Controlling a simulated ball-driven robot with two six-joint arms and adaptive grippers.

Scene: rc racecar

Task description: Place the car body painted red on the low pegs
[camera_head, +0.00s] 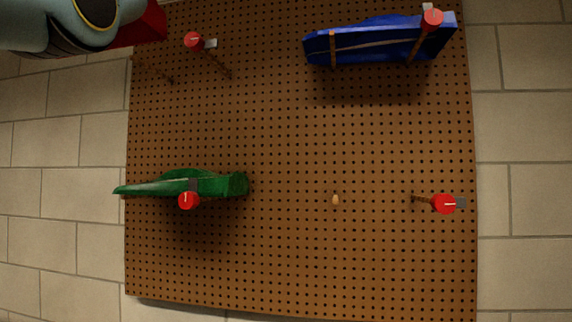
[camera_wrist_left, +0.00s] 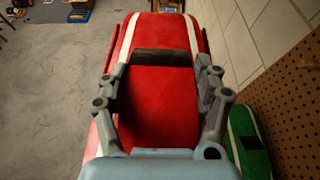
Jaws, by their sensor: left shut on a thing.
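The red car body (camera_wrist_left: 160,105) with white stripes fills the middle of the left wrist view. My left gripper (camera_wrist_left: 158,92) is shut on it, one finger on each side. In the head view a corner of the red car body (camera_head: 142,24) shows at the upper left, mostly hidden behind my left arm, near the brown pegboard (camera_head: 290,130). The pegboard's lower right has a red-tipped peg (camera_head: 445,204) and a small light peg end (camera_head: 336,200), with no car body on them. My right gripper is in neither view.
A blue car body (camera_head: 375,45) hangs at the pegboard's upper right. A green car body (camera_head: 215,186) hangs at its lower left and also shows in the left wrist view (camera_wrist_left: 248,140). Another bare red-tipped peg (camera_head: 194,41) stands at the upper left. The board's middle is clear.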

